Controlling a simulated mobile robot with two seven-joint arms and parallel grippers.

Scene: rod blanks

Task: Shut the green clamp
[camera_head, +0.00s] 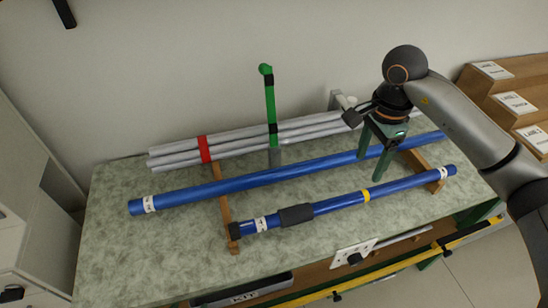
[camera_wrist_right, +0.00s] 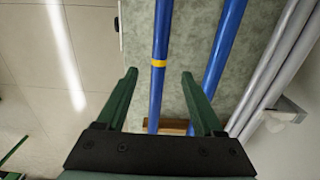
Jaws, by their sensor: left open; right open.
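The green clamp (camera_head: 271,103) stands at the back of the bench among the grey rods, its long lever upright with a round knob on top. Its lower end meets a grey block (camera_head: 275,157). My right gripper (camera_head: 373,160) is open and points down over the blue rods, well to the right of the clamp. In the right wrist view its two green fingers (camera_wrist_right: 160,78) are spread, with the yellow-banded blue rod (camera_wrist_right: 160,98) showing between them. I cannot tell how high they are above it. The clamp is not in that view.
Several grey rods (camera_head: 178,158) with a red band lie at the back. A long blue rod (camera_head: 184,198) and a yellow-banded blue rod (camera_head: 335,203) lie on wooden supports (camera_head: 227,210). Wooden steps with labels (camera_head: 513,102) stand at the right. The bench's front left (camera_head: 140,255) is clear.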

